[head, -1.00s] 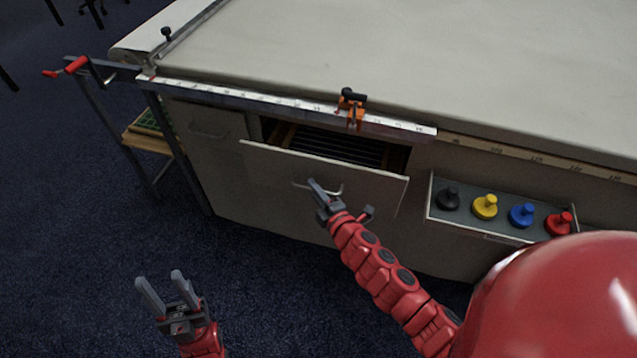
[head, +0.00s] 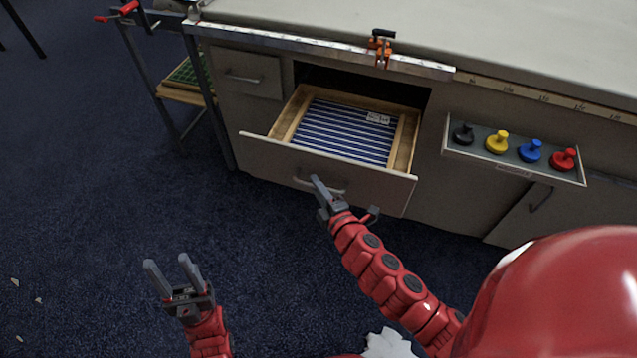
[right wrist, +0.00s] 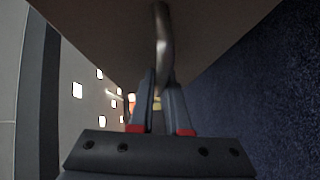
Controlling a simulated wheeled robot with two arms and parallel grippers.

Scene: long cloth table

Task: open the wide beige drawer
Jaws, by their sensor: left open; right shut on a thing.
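The wide beige drawer (head: 375,188) is pulled well out from the cabinet under the table in the head view. Its wooden sides and blue-and-white striped bottom show, with a small white label inside at the back. My right gripper (head: 322,190) is at the front of the drawer, shut on its curved metal handle (head: 303,183). In the right wrist view the handle (right wrist: 163,45) runs down between the two fingers (right wrist: 160,100). My left gripper (head: 172,268) is open and empty above the dark carpet, left of and apart from the drawer.
A shallow tray (head: 460,151) with black, yellow, blue and red knobbed pieces juts out right of the drawer. A smaller shut drawer (head: 250,78) is at the left. An orange clamp (head: 383,50) sits on the metal ruler edge.

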